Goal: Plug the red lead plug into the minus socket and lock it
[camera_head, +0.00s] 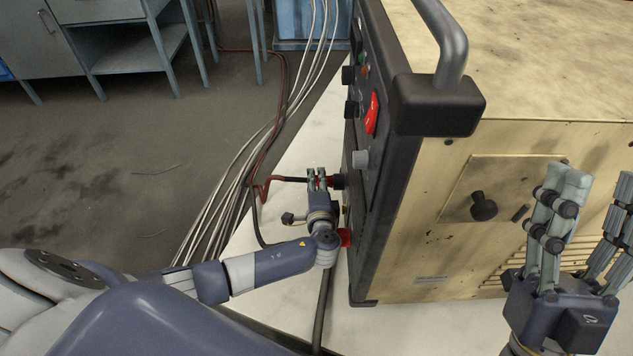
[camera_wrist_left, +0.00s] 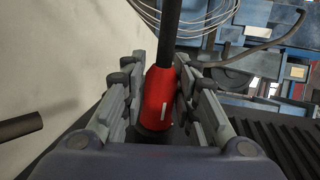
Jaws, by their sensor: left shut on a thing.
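The red lead plug (camera_wrist_left: 158,98) stands between the fingers of my left gripper (camera_wrist_left: 160,100) in the left wrist view, with a black cable leading away from its back end. In the head view my left gripper (camera_head: 318,178) is shut on the plug at the machine's black front panel (camera_head: 388,150). A dark socket (camera_head: 338,181) shows at the plug's panel end. I cannot tell how deep the plug sits or whether it is turned to lock. Another red connector (camera_head: 345,237) is lower on the panel, partly behind my left wrist. My right gripper (camera_head: 592,205) is open and empty beside the machine.
The beige machine (camera_head: 550,75) has a thick grey handle (camera_head: 450,45), a red switch (camera_head: 371,113) and several knobs. It stands on a pale tabletop (camera_head: 298,160). Several white and red cables (camera_head: 235,200) run along the table's left edge. A metal workbench (camera_head: 135,50) stands behind.

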